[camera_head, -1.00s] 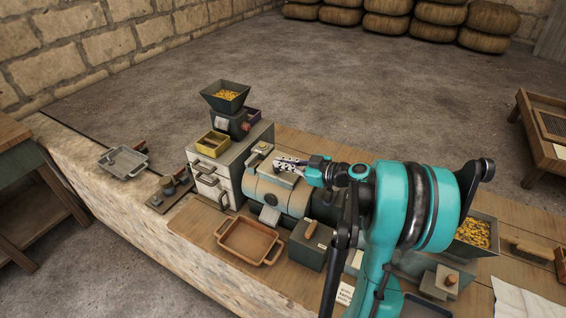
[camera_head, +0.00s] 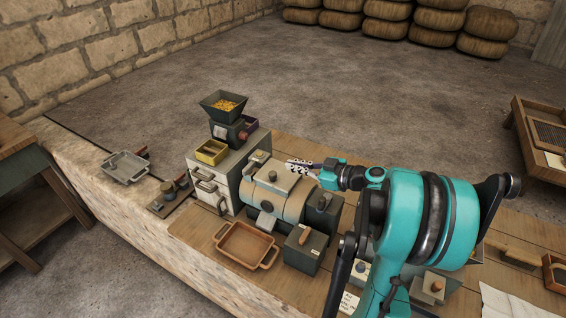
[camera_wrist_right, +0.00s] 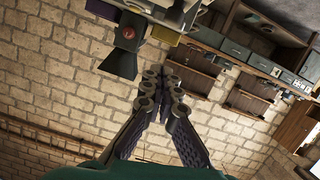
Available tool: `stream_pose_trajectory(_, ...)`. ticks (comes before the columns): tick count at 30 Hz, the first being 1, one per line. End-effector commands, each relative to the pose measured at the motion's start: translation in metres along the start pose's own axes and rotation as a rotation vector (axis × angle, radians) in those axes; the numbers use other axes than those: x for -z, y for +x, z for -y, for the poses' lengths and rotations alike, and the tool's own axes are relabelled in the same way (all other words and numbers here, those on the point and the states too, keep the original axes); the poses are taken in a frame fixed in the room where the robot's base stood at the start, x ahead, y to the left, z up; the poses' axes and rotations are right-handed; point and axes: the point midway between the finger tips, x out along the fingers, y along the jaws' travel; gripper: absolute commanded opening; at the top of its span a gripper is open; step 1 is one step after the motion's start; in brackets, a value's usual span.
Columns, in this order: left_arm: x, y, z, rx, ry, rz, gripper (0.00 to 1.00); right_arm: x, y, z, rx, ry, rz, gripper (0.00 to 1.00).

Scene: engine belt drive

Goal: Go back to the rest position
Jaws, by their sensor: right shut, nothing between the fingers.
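My right gripper (camera_head: 300,168) is shut and empty. In the head view it is above the back right of the beige cylindrical machine (camera_head: 272,200), apart from its lid knob as far as I can tell. In the right wrist view the gripper's fingers (camera_wrist_right: 160,92) meet at the tips with nothing between them, against a stone wall. My teal right arm comes in from the right and hides part of the bench. My left gripper is not in view.
A drawer cabinet (camera_head: 224,183) with a dark hopper (camera_head: 224,108) stands left of the machine. A brown tray (camera_head: 245,243), a dark green box (camera_head: 306,249) and a grey tray (camera_head: 125,168) are on the bench.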

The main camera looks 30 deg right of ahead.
Motion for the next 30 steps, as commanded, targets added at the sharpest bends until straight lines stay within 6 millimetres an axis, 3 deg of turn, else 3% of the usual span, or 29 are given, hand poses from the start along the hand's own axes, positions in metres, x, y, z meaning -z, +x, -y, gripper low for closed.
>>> stream_pose_trajectory(3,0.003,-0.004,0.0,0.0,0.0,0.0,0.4,0.001,-0.021,-0.002,-0.003,0.002,0.0,0.0)
stream_pose_trajectory(7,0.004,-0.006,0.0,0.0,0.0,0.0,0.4,0.0,-0.034,-0.002,-0.001,0.001,0.0,0.0)
stream_pose_trajectory(17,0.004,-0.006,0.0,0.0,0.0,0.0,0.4,0.001,-0.033,0.005,0.011,0.016,0.015,0.0)
stream_pose_trajectory(20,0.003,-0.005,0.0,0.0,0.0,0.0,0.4,0.004,-0.017,0.028,0.046,0.078,0.082,0.0)
stream_pose_trajectory(25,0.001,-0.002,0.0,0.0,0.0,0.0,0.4,0.006,0.014,0.111,0.099,0.26,0.333,0.0)
stream_pose_trajectory(30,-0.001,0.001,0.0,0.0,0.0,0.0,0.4,-0.003,0.013,0.193,0.036,0.382,0.587,0.0)
